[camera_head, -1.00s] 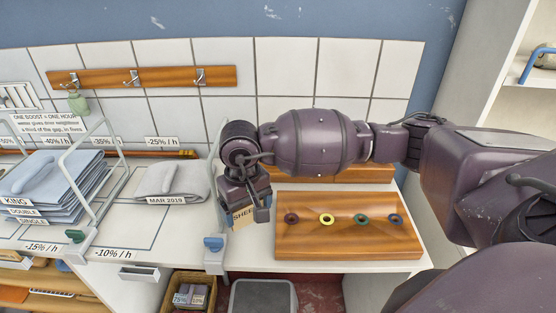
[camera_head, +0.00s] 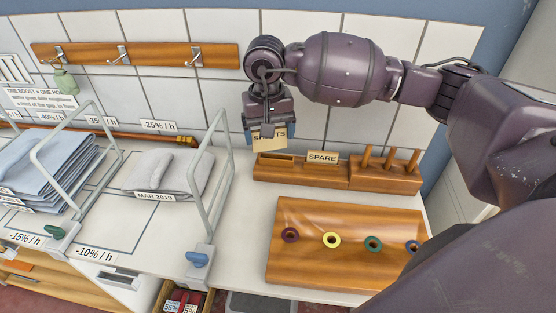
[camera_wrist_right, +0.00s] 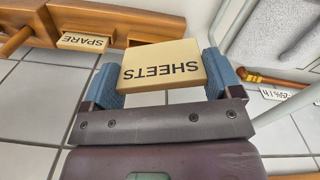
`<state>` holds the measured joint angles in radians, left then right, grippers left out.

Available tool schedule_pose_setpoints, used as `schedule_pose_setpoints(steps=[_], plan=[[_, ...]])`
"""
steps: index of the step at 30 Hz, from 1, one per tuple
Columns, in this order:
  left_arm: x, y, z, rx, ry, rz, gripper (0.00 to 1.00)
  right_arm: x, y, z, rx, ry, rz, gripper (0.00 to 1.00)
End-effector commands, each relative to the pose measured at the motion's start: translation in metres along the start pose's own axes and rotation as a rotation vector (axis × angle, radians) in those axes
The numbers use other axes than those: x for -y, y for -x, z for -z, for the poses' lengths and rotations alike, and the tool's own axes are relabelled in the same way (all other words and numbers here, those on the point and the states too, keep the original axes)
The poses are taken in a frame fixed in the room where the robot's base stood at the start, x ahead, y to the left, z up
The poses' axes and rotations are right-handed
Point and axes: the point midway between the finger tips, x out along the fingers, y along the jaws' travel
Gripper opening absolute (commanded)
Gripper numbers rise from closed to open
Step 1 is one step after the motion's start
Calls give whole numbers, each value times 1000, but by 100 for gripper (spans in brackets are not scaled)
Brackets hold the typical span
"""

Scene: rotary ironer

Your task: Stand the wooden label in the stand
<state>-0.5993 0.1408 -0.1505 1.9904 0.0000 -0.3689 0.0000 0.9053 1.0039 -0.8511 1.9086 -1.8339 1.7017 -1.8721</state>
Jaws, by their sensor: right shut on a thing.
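The wooden label (camera_head: 270,144), marked SHEETS, is held upright in my right gripper (camera_head: 268,130). In the right wrist view the label (camera_wrist_right: 162,66) sits between the two blue fingers of my right gripper (camera_wrist_right: 162,78), its lettering upside down. The wooden stand (camera_head: 300,176) is at the back of the white counter; its left slot looks empty. A SPARE label (camera_head: 322,157) stands in its right part. In the head view the held label appears just above the stand's left end; the exact gap is unclear. My left gripper is not in view.
A wooden block with several pegs (camera_head: 385,178) adjoins the stand on the right. In front lies a wooden board (camera_head: 320,262) with coloured rings. Left are a wire frame (camera_head: 205,190) and folded grey linen (camera_head: 175,172). The tiled wall (camera_head: 225,100) is close behind.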

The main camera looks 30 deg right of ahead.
Motion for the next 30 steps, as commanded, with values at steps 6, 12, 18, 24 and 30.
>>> schedule_pose_setpoints(steps=[6, 12, 18, 24, 30], plan=[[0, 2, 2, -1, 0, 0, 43, -20, 67, 40, 2, -263, 10, 62], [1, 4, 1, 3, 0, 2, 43, -27, 86, 50, 12, -359, 18, 62], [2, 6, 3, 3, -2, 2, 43, -27, 51, 50, 16, -365, 17, 62], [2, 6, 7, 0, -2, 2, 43, -26, 8, 49, 16, -363, 18, 62], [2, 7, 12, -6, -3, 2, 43, -24, -34, 49, 16, -362, 19, 62]])
